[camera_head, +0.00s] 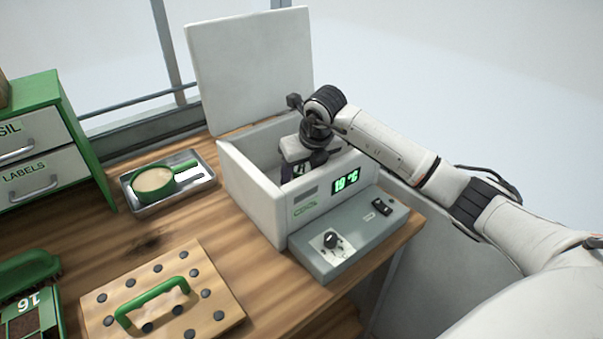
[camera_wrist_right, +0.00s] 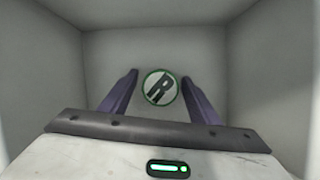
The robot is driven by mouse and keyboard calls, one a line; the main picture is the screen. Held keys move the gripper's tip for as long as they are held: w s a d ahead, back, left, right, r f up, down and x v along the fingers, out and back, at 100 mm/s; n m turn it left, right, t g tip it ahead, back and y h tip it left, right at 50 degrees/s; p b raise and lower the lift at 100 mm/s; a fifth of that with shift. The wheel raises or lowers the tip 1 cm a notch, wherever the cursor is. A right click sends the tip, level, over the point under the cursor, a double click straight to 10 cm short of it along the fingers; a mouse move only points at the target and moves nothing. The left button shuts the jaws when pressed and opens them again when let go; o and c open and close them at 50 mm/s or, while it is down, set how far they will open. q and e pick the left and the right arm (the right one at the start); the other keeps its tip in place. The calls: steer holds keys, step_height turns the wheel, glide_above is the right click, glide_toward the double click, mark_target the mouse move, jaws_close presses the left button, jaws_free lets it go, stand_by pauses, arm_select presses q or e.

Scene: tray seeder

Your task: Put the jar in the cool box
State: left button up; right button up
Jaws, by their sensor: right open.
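The cool box (camera_head: 250,190) stands on the wooden bench with its white lid (camera_head: 252,70) raised. My right gripper (camera_head: 292,172) reaches down into it. In the right wrist view, the right gripper (camera_wrist_right: 159,77) is open, its two dark fingers apart inside the pale walls of the box. A round white top with a green ring and a dark R, which looks like the jar's lid (camera_wrist_right: 159,87), lies between and beyond the fingers, inside the box. I cannot tell whether the fingers touch it. The jar is hidden in the head view. My left gripper is not in view.
The box has a front panel with a 19 °C display (camera_head: 346,184) and a knob. A metal tray (camera_head: 142,205) holds a green-handled sieve (camera_head: 154,182). A wooden board with a green handle (camera_head: 215,285), a green brush and green drawers (camera_head: 45,130) stand to the left.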

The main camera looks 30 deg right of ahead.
steer(key=shift+r, duration=0.25)
steer(key=b+v, duration=0.1)
steer(key=v, duration=1)
steer(key=shift+s+r, duration=0.25)
steer(key=shift+r, duration=0.1)
stand_by(0.4)
